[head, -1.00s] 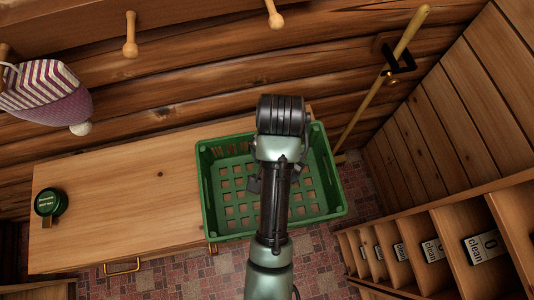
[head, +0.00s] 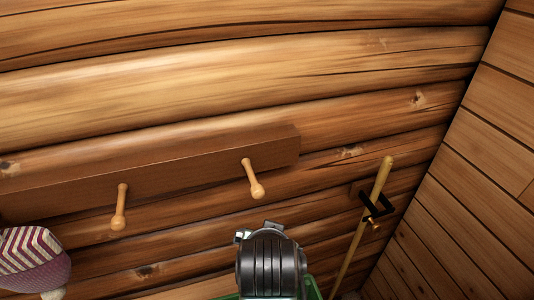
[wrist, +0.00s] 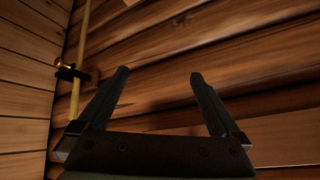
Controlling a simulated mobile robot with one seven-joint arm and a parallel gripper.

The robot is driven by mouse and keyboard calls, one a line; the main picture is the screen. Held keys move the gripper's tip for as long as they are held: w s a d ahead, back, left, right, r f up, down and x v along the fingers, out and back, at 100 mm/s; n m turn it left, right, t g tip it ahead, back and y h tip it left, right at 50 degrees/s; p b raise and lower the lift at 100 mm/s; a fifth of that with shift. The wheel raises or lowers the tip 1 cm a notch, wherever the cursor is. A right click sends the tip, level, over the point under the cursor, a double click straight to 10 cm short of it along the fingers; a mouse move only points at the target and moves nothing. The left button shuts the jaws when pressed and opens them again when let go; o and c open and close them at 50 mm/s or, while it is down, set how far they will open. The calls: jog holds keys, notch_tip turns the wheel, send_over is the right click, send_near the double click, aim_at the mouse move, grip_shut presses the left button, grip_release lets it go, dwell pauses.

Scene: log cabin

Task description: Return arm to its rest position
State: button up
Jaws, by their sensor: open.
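My gripper (wrist: 158,85) is open in the wrist view, with its two dark fingers apart and nothing between them. It points toward the log wall (wrist: 260,60). In the head view my arm's dark rounded joint shows at the bottom middle, and the gripper itself is hidden there. A small part of the green crate (head: 312,288) shows at the bottom edge beside the arm; the rest of it is out of view or hidden.
A peg rail (head: 180,170) with wooden pegs (head: 252,180) runs along the wall. A striped knitted hat (head: 33,260) is at lower left. A pole (head: 368,215) stands in a black bracket (head: 376,205) at right, near the plank wall (head: 470,190).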

jog(key=w+r+n+t, duration=0.2)
jog(key=r+t, duration=0.3)
jog(key=r, duration=0.8)
jog(key=w+r+n+t, duration=0.15)
jog(key=r+t, duration=0.35)
jog(key=r, duration=0.8)
jog(key=s+r+t+b, duration=0.6)
jog(key=s+r+t, duration=0.3)
jog(key=r, duration=0.8)
jog(key=s, duration=0.3)
jog(key=shift+s+r+t, duration=0.25)
jog(key=shift+t, duration=0.05)
jog(key=shift+m, duration=0.25)
